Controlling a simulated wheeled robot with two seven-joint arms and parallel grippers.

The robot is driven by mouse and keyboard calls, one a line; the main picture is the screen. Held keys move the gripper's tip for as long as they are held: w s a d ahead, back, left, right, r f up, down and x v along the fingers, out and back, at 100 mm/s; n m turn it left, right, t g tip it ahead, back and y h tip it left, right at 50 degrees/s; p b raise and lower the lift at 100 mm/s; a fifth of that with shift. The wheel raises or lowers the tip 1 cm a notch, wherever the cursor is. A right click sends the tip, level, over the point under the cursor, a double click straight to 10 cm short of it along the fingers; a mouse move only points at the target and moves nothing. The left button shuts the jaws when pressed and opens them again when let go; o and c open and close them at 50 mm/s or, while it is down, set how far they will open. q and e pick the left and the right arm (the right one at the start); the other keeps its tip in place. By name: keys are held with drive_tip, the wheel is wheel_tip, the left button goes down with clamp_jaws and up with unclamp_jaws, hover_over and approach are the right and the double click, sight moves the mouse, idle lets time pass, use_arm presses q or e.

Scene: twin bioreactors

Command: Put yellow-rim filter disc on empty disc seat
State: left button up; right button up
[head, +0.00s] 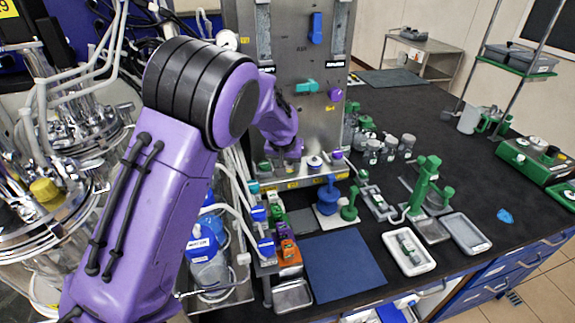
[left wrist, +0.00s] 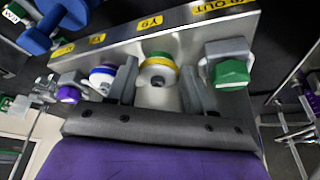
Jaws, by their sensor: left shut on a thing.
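The yellow-rim filter disc (left wrist: 158,73) is pale with a yellow rim and some green at its far edge. It lies between the two fingers of my left gripper (left wrist: 159,88), which is shut on it at the steel rail (left wrist: 210,36). I cannot tell whether it touches the rail or is held just off it. In the head view my left gripper (head: 284,160) is at the instrument panel's foot, where my arm and hand hide the disc. No seat can be made out clearly as empty. My right gripper is not in view.
A blue-and-white disc (left wrist: 103,78) and a purple fitting (left wrist: 68,94) sit left of the gripper in the wrist view. A green-capped grey fitting (left wrist: 230,68) is close on the right. A blue mat (head: 343,265) lies clear on the dark bench.

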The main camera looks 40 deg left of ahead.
use_arm(q)
drive_tip(key=o, duration=0.8)
drive_tip(key=shift+f, duration=0.1)
drive_tip(key=b+v, duration=0.1)
drive_tip(key=v, duration=1.1)
drive_tip(key=shift+r, duration=0.25)
drive_tip(key=shift+o, duration=0.4)
drive_tip(key=shift+f, duration=0.1)
